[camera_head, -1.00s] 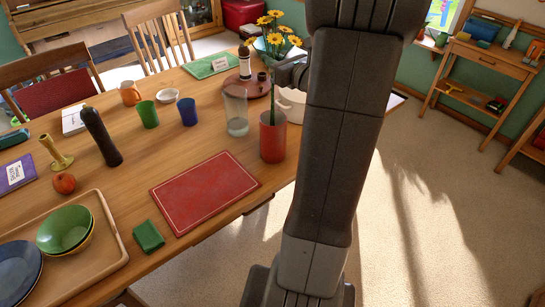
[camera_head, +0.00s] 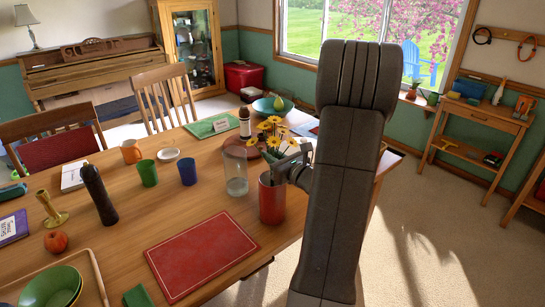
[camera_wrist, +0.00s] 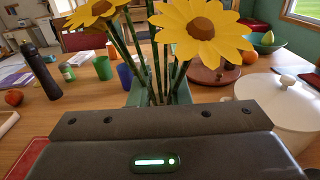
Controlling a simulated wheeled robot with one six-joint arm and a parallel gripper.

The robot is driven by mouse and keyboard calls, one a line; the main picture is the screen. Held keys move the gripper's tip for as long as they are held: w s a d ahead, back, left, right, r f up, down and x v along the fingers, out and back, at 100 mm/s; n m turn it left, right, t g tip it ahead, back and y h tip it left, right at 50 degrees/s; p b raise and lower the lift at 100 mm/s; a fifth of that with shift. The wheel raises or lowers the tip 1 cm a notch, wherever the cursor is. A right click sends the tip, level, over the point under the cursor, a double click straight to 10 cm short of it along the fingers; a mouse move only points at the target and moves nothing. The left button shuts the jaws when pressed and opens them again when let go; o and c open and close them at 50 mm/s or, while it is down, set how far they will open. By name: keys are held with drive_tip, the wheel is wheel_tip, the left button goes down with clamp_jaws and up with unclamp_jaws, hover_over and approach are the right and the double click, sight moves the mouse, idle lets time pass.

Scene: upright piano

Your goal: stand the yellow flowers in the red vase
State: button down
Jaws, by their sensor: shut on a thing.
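The red vase (camera_head: 272,203) stands upright near the table's right edge, left of my arm. The yellow flowers (camera_head: 270,136) are held upright, their heads just above the vase; the lower stems are out of sight and appear to run down into its mouth. My gripper (camera_head: 287,168) is shut on the stems close above the vase rim, partly hidden by my forearm. In the wrist view, two large yellow flower heads (camera_wrist: 203,30) and several green stems (camera_wrist: 152,62) rise beyond the gripper body. The stem ends are hidden there.
A clear glass (camera_head: 236,175) stands close left of the vase. A white lidded pot (camera_wrist: 283,101) sits to the right in the wrist view. A red mat (camera_head: 200,254) lies in front; a blue cup (camera_head: 188,172) and green cup (camera_head: 147,173) stand further left.

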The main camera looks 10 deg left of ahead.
drive_tip(key=shift+f, duration=0.2)
drive_tip(key=c, duration=1.4)
unclamp_jaws()
drive_tip(key=shift+r, duration=0.1)
drive_tip(key=shift+o, duration=0.2)
drive_tip(key=b+v, duration=0.1)
drive_tip(key=v, duration=1.1)
drive_tip(key=shift+r, duration=0.15)
